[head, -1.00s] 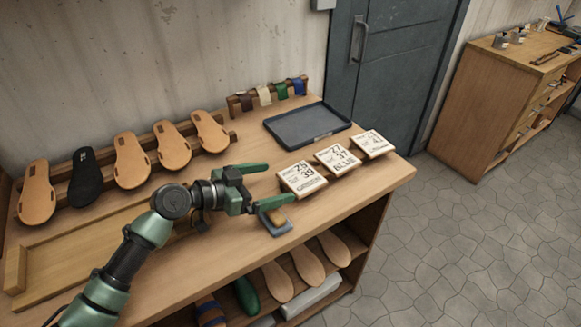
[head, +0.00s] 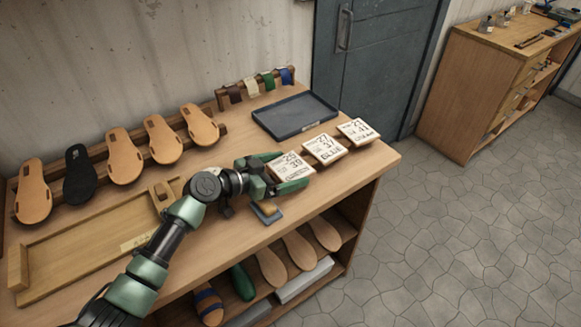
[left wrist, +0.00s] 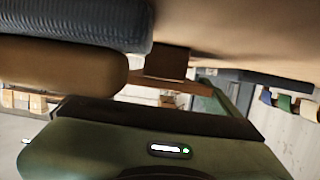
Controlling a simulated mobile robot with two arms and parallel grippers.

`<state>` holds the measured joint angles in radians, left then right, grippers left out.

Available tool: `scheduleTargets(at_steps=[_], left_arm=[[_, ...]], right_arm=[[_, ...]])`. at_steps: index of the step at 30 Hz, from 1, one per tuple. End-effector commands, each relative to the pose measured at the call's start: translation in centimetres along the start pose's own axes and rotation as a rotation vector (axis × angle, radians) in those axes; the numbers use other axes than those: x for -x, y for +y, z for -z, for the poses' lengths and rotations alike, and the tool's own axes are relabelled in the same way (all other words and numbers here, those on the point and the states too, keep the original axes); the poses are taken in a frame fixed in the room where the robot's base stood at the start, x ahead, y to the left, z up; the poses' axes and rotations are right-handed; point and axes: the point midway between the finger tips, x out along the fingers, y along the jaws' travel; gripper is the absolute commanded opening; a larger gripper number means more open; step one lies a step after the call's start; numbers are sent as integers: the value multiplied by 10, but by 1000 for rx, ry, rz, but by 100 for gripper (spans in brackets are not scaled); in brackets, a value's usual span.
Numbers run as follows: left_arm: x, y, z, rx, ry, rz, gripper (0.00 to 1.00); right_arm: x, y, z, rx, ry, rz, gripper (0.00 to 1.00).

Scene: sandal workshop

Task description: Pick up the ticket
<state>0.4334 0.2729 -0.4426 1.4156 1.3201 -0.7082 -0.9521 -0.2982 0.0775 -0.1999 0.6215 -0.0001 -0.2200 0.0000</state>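Three printed tickets on pale blocks stand in a row near the table's right edge. The nearest ticket (head: 291,165) ends in a word too small to read surely. The middle ticket (head: 325,149) reads BLUE, and the far ticket (head: 358,131) seems to read CREAM. My left gripper (head: 294,169) is open, its two green fingers on either side of the nearest ticket, partly covering it. I cannot tell whether they touch it. The left wrist view shows mostly a green gripper part (left wrist: 150,150) close up, with no ticket clearly visible. My right gripper is out of view.
A small blue-grey holder (head: 268,217) with a tan block sits just below my gripper. A dark tray (head: 293,115) lies behind the tickets. Several sandal soles (head: 124,157) lean along the back left. A wooden tray (head: 70,255) lies at front left.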

Motion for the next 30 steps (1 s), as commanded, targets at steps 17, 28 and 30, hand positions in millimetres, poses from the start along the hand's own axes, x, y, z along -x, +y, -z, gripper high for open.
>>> scheduleTargets(at_steps=[17, 28, 30], left_arm=[[3, 0, 10, -3, 2, -1, 52], [27, 0, 87, -10, 5, 1, 52], [33, -1, 107, -9, 5, 1, 52]], right_arm=[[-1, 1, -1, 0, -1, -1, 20], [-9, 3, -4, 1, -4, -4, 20], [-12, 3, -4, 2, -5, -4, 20]])
